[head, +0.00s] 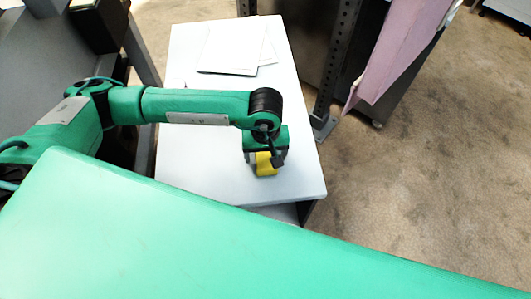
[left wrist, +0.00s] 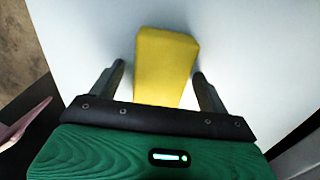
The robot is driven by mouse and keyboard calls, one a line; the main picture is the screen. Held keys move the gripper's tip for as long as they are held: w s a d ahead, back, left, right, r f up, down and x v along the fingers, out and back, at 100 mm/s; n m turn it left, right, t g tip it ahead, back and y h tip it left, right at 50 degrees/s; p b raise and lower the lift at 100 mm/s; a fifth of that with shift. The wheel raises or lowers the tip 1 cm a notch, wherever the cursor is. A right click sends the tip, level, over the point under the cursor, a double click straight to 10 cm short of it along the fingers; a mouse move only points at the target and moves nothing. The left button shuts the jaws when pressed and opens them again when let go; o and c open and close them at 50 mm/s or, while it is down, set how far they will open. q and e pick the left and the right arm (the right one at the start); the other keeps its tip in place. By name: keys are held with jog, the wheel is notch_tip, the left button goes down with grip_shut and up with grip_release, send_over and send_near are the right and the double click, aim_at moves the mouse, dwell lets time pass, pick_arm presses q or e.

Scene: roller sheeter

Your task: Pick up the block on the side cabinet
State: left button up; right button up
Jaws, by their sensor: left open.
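A yellow block (head: 265,164) lies on the white top of the side cabinet (head: 215,180), near its front right part. My left gripper (head: 264,160) is directly above the block and hides part of it in the head view. In the left wrist view the block (left wrist: 166,62) sits between the two dark fingers of the open left gripper (left wrist: 160,80), with a gap on each side. The block's lower end is hidden by the gripper body. The cabinet top (left wrist: 260,50) shows around the block. My right gripper is not in view.
A pale flat sheet or booklet (head: 232,48) lies at the far end of the cabinet top. A perforated metal post (head: 335,70) and a pink sheet (head: 400,50) stand right of the cabinet. Carpet floor (head: 430,180) is open at the right.

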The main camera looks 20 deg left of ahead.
pick_arm(q)
jog(key=c, duration=1.2)
jog(key=shift+r, duration=0.1)
